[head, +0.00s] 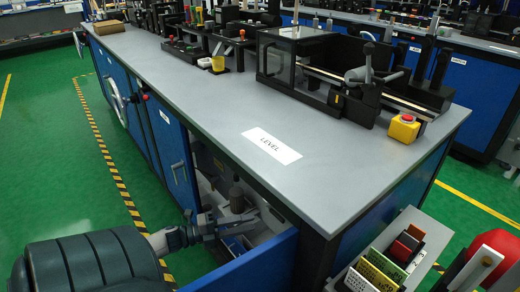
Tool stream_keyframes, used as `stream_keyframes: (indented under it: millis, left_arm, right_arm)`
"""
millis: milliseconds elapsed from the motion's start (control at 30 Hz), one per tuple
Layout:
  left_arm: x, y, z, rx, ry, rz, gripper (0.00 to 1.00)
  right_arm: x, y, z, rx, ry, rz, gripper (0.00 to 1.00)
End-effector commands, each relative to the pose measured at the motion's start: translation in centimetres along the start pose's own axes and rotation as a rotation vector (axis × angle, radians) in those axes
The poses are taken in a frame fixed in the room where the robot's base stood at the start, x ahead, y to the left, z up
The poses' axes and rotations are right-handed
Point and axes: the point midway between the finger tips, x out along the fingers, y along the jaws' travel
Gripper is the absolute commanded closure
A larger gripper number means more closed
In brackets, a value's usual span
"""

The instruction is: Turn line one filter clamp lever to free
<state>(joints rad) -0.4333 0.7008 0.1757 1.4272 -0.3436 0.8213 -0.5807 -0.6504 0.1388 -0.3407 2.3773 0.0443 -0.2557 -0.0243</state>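My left gripper (232,222) reaches from the lower left into an open cabinet bay (276,219) under the bench. Its fingers are at or just in front of a small dark cylindrical part (237,197) inside the bay, which may belong to the filter. I cannot tell whether they touch anything. The fingers blend with the grey parts there, so I cannot tell if they are open or shut. I cannot make out the clamp lever. My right gripper is not in view.
A grey bench top (330,150) with a "LEVEL" label (271,146) stands above the bay. A blue panel (255,265) stands at the bay's front right. A parts rack (385,260) and a red object (490,250) are at lower right. Green floor is clear at left.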

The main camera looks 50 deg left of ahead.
Motion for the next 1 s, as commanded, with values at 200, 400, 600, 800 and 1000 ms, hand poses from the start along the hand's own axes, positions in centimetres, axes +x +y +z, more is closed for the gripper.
stream_keyframes:
  millis: [200, 400, 600, 800, 1000]
  left_arm:
    - [-4.4, 0.0, 0.0, -0.002, -0.001, 0.001, 0.69]
    - [-7.1, 0.0, 0.0, -0.001, -0.001, 0.001, 0.69]
    - [-8.0, 0.0, 0.0, -0.001, -0.001, -0.001, 0.69]
    - [-8.1, 0.0, 0.0, -0.001, -0.001, -0.001, 0.69]
    - [-8.1, 0.0, 0.0, -0.001, -0.001, -0.001, 0.69]
  right_arm:
    - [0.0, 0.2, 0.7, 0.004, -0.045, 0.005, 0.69]
    - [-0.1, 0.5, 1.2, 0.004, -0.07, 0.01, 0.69]
    - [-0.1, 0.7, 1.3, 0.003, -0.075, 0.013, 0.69]
    - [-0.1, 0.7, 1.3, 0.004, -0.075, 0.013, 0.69]
    - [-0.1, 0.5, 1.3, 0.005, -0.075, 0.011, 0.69]
